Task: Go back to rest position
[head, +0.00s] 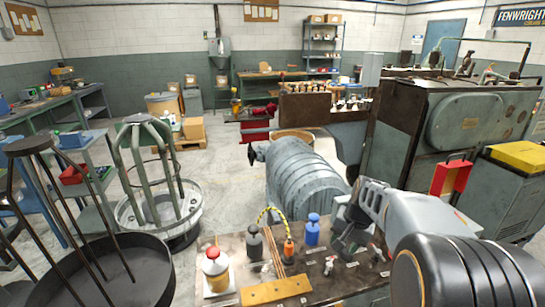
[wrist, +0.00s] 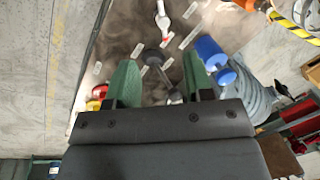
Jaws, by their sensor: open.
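My gripper (wrist: 158,78) shows in the wrist view as two green fingers standing wide apart. In the head view, my gripper (head: 345,238) hangs low over the right part of the small bench (head: 232,250). My arm reaches in from the lower right.
A green machine (head: 460,118) stands right. Open floor (head: 225,165) lies left.

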